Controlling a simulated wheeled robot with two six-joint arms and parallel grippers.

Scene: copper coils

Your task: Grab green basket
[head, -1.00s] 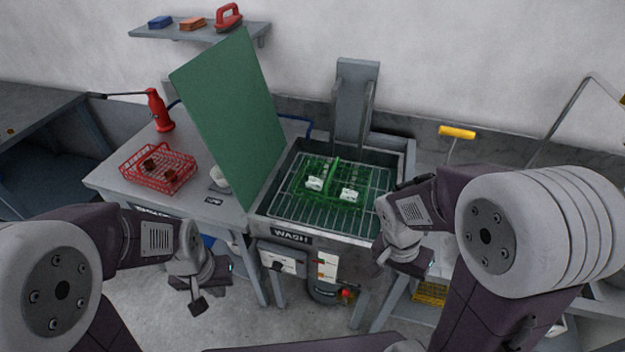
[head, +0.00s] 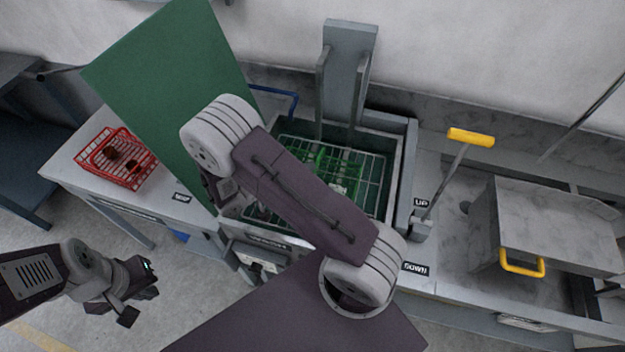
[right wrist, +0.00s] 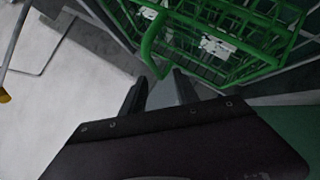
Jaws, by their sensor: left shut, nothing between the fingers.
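The green basket (head: 322,158) sits on the wire rack in the wash basin; my right arm covers part of it in the head view. In the right wrist view the green basket (right wrist: 232,72) is close, with its arched green handle (right wrist: 150,42) and white parts inside. My right gripper (right wrist: 158,88) is open, its fingers apart just short of the handle, with nothing seen between them. In the head view my right fingertips are hidden. My left gripper (head: 136,300) is shut and empty, low at the left, away from the basket.
A raised green panel (head: 165,90) stands left of the basin (head: 396,175). A red basket (head: 100,165) with brown contents sits on the left table. Right of the basin are a yellow-handled lever (head: 470,138) marked UP and DOWN and a metal box with a yellow handle (head: 522,264).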

